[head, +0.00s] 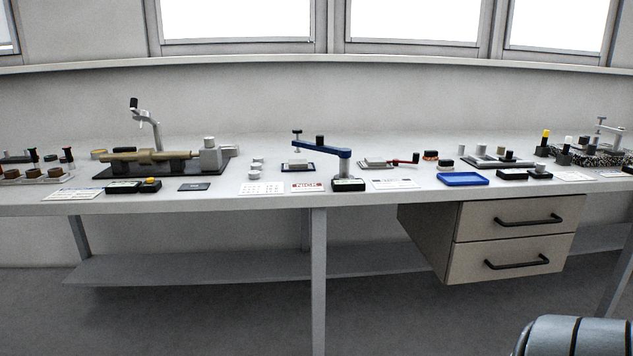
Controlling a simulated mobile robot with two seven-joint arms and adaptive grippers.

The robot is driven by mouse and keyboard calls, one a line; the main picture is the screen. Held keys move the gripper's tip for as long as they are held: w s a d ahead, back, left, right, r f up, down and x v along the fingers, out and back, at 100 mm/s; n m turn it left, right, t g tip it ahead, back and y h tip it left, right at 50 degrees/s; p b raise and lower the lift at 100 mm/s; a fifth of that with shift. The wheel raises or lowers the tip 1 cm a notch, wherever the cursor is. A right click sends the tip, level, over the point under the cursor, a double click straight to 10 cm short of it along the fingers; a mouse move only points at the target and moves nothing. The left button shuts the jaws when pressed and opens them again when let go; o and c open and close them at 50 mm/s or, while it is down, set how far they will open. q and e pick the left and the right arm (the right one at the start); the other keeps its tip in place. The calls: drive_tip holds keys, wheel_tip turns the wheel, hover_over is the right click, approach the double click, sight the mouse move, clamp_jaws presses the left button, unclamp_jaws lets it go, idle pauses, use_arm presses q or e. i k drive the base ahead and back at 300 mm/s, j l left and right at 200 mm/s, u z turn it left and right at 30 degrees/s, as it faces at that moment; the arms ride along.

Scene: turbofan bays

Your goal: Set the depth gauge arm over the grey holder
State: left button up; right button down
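The depth gauge arm (325,148) is a blue bar in the middle of the bench. Its right end sits on a grey post (343,168) behind a dark box with a small green display (348,185). Its left end carries a grey plunger (297,141) and a black knob stands on the bar. A grey holder (298,164) lies on a dark blue-edged plate below the left end. In this view the plunger end appears roughly above the holder; exact alignment is too small to tell. Neither of my grippers is in view.
A second grey block (376,162) with a red-handled tool is to the right. White discs (256,169) stand left. Cards, including a red-lettered one (307,187), and a blue tray (463,179) lie along the front edge. Drawers (515,235) hang below. The bench's back strip is clear.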

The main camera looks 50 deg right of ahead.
sight(319, 146)
drive_tip(key=i+l+z, duration=0.15)
drive_tip(key=l, duration=0.35)
drive_tip(key=i+l+z, duration=0.2)
drive_tip(key=l, duration=0.25)
drive_tip(key=i+l+z, duration=0.15)
drive_tip(key=l, duration=0.3)
drive_tip(key=i+l+z, duration=0.15)
drive_tip(key=l, duration=0.3)
drive_tip(key=i+l+z, duration=0.2)
drive_tip(key=i+l, duration=0.15)
